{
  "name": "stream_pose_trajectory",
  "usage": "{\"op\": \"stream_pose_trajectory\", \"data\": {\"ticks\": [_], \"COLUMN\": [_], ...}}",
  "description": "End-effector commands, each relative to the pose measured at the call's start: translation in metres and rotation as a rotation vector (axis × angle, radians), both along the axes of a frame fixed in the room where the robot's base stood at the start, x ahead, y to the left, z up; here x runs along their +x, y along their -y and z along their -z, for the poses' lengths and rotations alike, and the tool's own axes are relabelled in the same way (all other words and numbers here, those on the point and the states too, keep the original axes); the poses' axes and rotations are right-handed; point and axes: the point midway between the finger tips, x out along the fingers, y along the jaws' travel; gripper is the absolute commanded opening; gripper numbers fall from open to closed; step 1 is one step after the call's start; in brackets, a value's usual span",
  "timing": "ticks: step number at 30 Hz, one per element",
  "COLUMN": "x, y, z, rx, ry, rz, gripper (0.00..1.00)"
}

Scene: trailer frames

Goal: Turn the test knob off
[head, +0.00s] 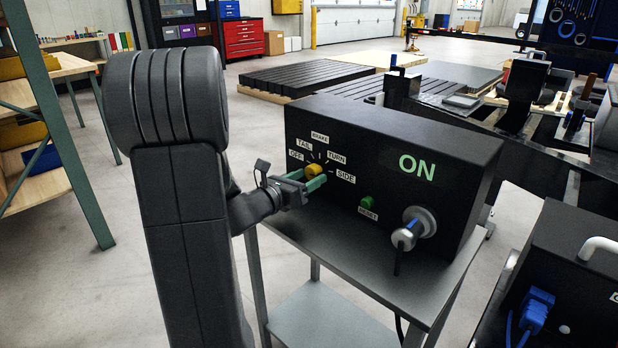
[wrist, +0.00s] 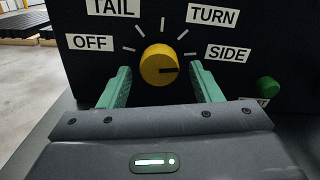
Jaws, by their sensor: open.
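The yellow round test knob (wrist: 158,65) is on the front of a black box (head: 400,130), ringed by tick marks and the labels OFF, TAIL, BRAKE, TURN and SIDE. Its dark pointer line points right, on the SIDE side. It also shows in the head view (head: 311,170). My gripper (head: 316,177) is open, with its green fingers to the left and right of the knob in the wrist view (wrist: 161,72). Gaps show between the fingers and the knob; whether the tips reach beside it is hard to tell.
A green RESET button (head: 367,202) and a round connector (head: 413,228) are right of the knob on the same face. The box shows a green ON and stands on a grey metal cart (head: 352,255). A second black box (head: 570,270) is at the right.

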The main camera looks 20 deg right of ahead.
Motion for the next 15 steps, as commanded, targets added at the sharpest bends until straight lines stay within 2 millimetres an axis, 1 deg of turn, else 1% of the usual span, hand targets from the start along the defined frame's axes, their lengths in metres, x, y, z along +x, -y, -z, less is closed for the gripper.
{"op": "stream_pose_trajectory", "data": {"ticks": [1,4,13,15], "x": [0.0015,0.0032,0.0043,0.0042], "y": [0.0044,0.0093,0.0106,0.0105], "z": [0.0006,0.0003,0.0001,0.0001], "rx": [0.001,-0.001,0.0,0.0], "ry": [0.0,-0.001,-0.001,-0.001], "rz": [0.001,0.001,0.0,0.0], "gripper": [0.58,0.58,0.58,0.44]}}
